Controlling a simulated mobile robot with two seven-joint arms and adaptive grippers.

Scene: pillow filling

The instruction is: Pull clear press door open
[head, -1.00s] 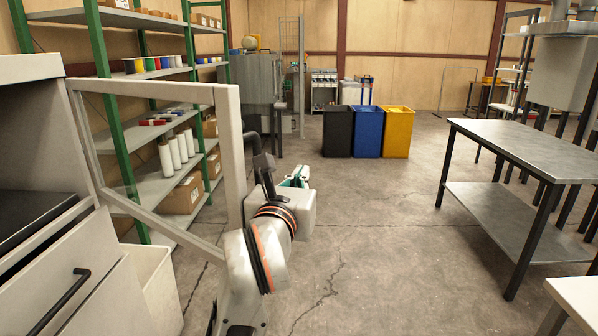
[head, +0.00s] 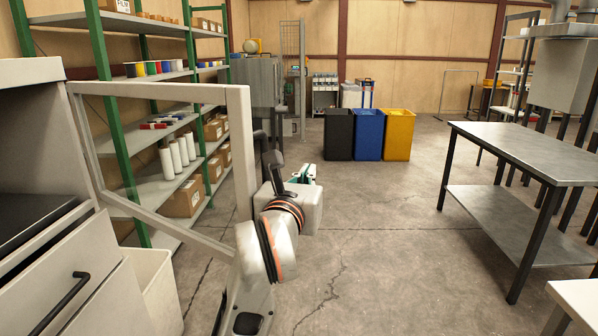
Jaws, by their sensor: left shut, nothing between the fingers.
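The clear press door (head: 242,150) stands swung out from the press at the left, a pale frame around a see-through pane. A dark handle (head: 260,138) shows at its free edge. My left gripper (head: 272,160) is a dark shape reaching up from my pale wrist, close beside the handle. It is shut with nothing seen held in it. The wrist partly hides it, and I cannot tell whether it touches the handle or door frame. My right gripper is not in view.
The press body (head: 30,120) and a drawer front (head: 70,270) are at left. Green-posted shelves (head: 110,90) stand behind the door. A metal table (head: 530,150) is at right. Black, blue and yellow bins (head: 397,135) stand farther back. The middle floor is clear.

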